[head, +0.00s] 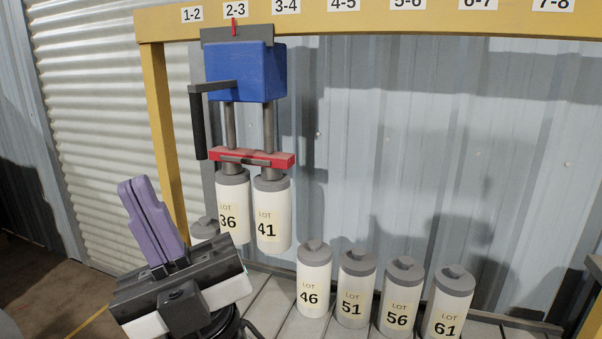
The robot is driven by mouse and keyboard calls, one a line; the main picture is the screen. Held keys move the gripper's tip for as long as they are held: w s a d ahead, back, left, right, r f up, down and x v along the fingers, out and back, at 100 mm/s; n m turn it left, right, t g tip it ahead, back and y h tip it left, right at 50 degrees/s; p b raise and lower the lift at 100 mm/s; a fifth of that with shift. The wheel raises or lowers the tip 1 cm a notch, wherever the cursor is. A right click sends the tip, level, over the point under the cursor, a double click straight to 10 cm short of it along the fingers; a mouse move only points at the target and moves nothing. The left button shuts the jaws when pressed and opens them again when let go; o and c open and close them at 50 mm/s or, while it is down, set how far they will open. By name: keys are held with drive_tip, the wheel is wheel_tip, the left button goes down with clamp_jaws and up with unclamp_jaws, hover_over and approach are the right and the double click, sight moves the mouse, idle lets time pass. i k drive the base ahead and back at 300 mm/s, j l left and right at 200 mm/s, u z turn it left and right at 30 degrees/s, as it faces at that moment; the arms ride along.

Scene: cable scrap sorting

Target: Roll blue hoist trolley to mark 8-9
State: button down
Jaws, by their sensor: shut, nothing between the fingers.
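The blue hoist trolley (245,75) hangs from the yellow beam (330,22) at the upper left. Its red pointer (234,27) is at the label 2-3 (236,10). A black handle (198,125) sticks out on its left side. Two rods run down to a red bar (262,159), and two white canisters, LOT 36 (232,210) and LOT 41 (272,215), hang below it, above the row. My gripper (132,186), with purple fingers, is shut and empty at the lower left, below and left of the handle and apart from it. Mark 8-9 is not in view.
Canisters LOT 46 (314,280), LOT 51 (355,288), LOT 56 (399,297) and LOT 61 (446,302) stand in a row below the beam. A yellow post (168,140) supports the beam at left. The beam right of the trolley looks clear.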

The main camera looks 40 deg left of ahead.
sight(243, 63)
drive_tip(key=u, duration=1.5)
